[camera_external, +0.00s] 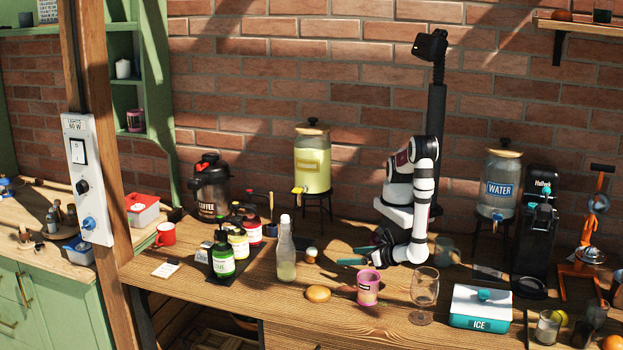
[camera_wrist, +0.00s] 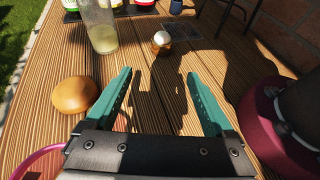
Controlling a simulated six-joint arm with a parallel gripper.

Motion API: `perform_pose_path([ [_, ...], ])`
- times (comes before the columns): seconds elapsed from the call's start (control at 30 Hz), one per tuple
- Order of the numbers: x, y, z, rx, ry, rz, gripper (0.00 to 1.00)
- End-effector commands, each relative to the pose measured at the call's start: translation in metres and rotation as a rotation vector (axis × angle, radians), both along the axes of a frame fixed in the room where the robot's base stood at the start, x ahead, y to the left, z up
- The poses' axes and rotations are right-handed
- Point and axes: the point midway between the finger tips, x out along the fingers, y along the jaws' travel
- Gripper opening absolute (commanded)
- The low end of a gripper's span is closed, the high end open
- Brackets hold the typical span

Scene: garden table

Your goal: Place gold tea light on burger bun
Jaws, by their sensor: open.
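The gold tea light (camera_external: 311,255) is a small gold-brown cup with a pale top, standing on the wooden table right of a glass bottle. It also shows in the wrist view (camera_wrist: 161,46), ahead of my fingertips, roughly between their lines. The burger bun (camera_external: 318,293) is round and golden brown, nearer the table's front edge. In the wrist view the bun (camera_wrist: 75,95) lies left of my left finger. My gripper (camera_external: 355,256) is low over the table, right of the tea light. Its teal fingers (camera_wrist: 159,75) are open with nothing between them.
A glass bottle (camera_external: 286,250) stands close left of the tea light. A pink mug (camera_external: 368,288) and a wine glass (camera_external: 424,294) stand near the front, right of the bun. Sauce bottles (camera_external: 222,255) stand farther left. Bare planks lie between tea light and bun.

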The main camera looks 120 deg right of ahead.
Motion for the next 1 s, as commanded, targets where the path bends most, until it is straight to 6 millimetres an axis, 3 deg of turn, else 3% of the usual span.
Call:
perform_pose_path([
  [0.2, -0.003, 0.005, 0.004, 0.007, -0.003, -0.013, 0.88],
  [0.3, -0.004, -0.005, 0.019, 0.075, -0.046, -0.141, 0.88],
  [0.37, -0.007, -0.018, 0.039, 0.169, -0.11, -0.326, 0.88],
  [0.53, -0.042, -0.058, 0.101, 0.512, -0.393, -1.078, 0.88],
  [0.7, -0.076, -0.061, 0.145, 0.842, -0.714, -1.814, 0.88],
  [0.83, -0.082, -0.052, 0.163, 1.013, -0.87, -2.138, 0.88],
  [0.87, -0.082, -0.05, 0.166, 1.038, -0.89, -2.178, 0.88],
  [0.9, -0.082, -0.049, 0.168, 1.061, -0.909, -2.217, 0.94],
  [1.0, -0.082, -0.048, 0.17, 1.079, -0.924, -2.252, 0.94],
])
